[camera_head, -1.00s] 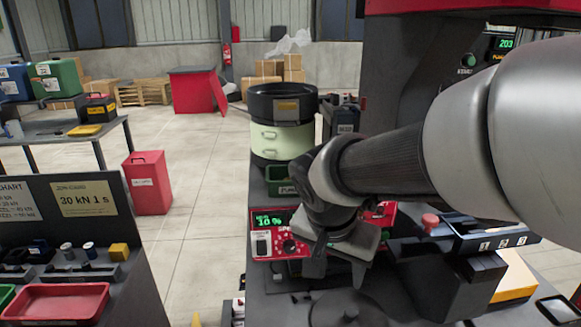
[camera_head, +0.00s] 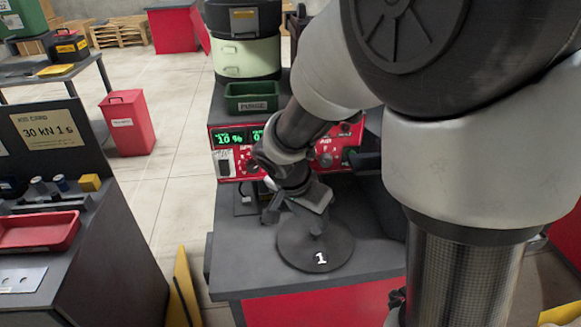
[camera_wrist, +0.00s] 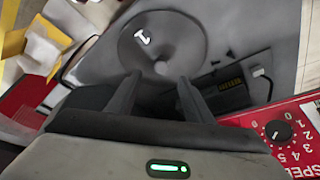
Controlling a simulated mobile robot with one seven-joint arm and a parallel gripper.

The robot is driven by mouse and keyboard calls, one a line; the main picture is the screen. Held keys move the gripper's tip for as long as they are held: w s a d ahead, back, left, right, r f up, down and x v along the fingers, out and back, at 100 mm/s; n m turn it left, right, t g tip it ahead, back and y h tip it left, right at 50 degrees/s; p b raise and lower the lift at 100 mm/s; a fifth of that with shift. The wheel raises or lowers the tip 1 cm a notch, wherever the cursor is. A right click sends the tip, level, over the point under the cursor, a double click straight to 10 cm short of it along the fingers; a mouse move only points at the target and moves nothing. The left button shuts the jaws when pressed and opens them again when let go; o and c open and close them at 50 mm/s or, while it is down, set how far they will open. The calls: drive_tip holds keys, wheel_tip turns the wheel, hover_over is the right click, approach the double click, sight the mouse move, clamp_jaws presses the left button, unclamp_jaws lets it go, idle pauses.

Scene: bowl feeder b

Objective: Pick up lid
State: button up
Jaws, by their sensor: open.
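The lid (camera_head: 300,256) is a dark grey round disc marked with a white "1". It lies flat on the grey bench top in front of the red control panel. In the wrist view the lid (camera_wrist: 186,42) shows beyond the fingertips, with a small raised centre. My gripper (camera_head: 295,222) is over the back part of the lid, tilted, with its fingers apart and nothing held. In the wrist view my gripper (camera_wrist: 155,78) points at the near part of the lid. I cannot tell whether a finger touches it. The fingers hide part of the lid in the head view.
The red control panel (camera_head: 228,160) stands behind the lid, with a green PURGE bin (camera_head: 251,98) behind it. In the wrist view a dark labelled block (camera_wrist: 232,88) and a panel knob (camera_wrist: 278,131) are right of the fingers. The bench front edge is close to the lid.

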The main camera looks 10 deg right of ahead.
sight(316, 230)
drive_tip(key=b+x, duration=0.1)
drive_tip(key=x, duration=0.7)
drive_tip(key=shift+f, duration=0.1)
clamp_jaws()
